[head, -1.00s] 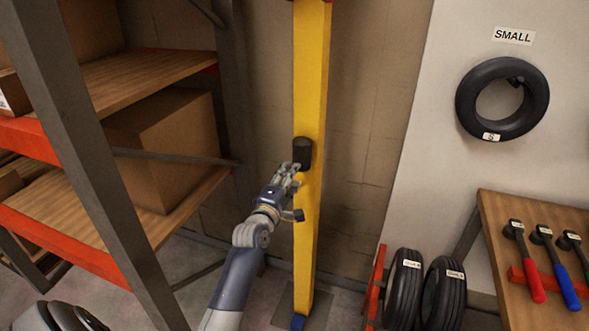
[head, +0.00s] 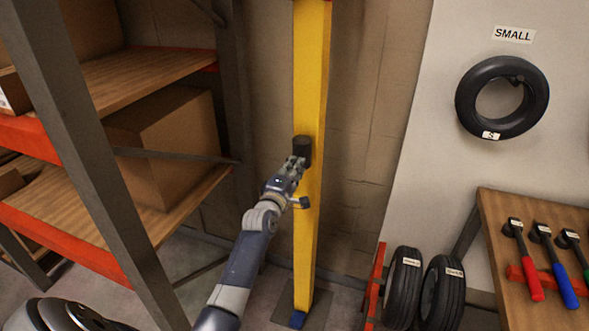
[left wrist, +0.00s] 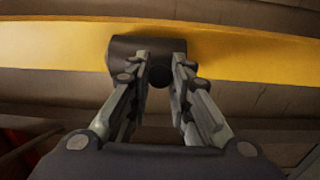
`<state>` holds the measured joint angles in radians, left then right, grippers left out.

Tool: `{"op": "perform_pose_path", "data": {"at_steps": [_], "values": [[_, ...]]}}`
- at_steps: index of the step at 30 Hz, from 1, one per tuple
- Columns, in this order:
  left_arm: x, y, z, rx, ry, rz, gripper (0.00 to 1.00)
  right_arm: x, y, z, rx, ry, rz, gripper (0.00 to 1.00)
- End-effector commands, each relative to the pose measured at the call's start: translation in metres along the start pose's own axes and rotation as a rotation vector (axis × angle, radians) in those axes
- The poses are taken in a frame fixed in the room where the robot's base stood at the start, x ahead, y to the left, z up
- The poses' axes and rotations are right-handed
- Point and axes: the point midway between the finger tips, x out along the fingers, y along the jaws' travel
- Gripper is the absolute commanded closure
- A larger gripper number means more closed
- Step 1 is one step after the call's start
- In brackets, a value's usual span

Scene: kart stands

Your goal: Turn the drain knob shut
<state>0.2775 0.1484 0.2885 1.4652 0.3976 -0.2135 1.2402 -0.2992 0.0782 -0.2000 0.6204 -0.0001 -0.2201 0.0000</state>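A dark, round knob (head: 302,148) sticks out from the front of a yellow post (head: 310,80). My left gripper (head: 299,163) is at the knob in the head view and covers its lower part. In the left wrist view the knob (left wrist: 125,50) is a dark cylinder against the yellow post (left wrist: 240,53). The left gripper's fingers (left wrist: 160,62) are apart, with their tips at the knob's near end. I cannot tell whether they touch it. The gap between the fingers looks empty along most of their length. My right gripper is in neither view.
An orange and grey shelf rack (head: 85,170) with a cardboard box (head: 165,150) stands left of the post. At right are tires (head: 441,290), a wall tire (head: 466,95) marked S, and a table with coloured-handled mallets (head: 541,265). Bare wall lies behind the post.

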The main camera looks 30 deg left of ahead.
Motion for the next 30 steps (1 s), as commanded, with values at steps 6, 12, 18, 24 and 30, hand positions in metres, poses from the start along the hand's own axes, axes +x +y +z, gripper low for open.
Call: {"op": "perform_pose_path", "data": {"at_steps": [6, 12, 18, 24, 30], "values": [[0.000, -0.001, 0.000, 0.011, 0.000, -0.001, 1.00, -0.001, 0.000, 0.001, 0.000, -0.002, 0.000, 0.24], [0.000, 0.000, 0.000, 0.080, 0.000, -0.002, 1.00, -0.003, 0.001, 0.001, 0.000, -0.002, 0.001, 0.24], [0.000, 0.000, 0.000, 0.220, -0.001, -0.003, 1.00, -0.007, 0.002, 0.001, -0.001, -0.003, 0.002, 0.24], [0.000, 0.000, 0.000, 0.405, -0.001, -0.002, 1.00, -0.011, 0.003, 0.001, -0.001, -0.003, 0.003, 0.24], [0.000, 0.000, 0.000, 0.596, -0.002, -0.003, 1.00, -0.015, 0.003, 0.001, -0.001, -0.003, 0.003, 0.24]]}}
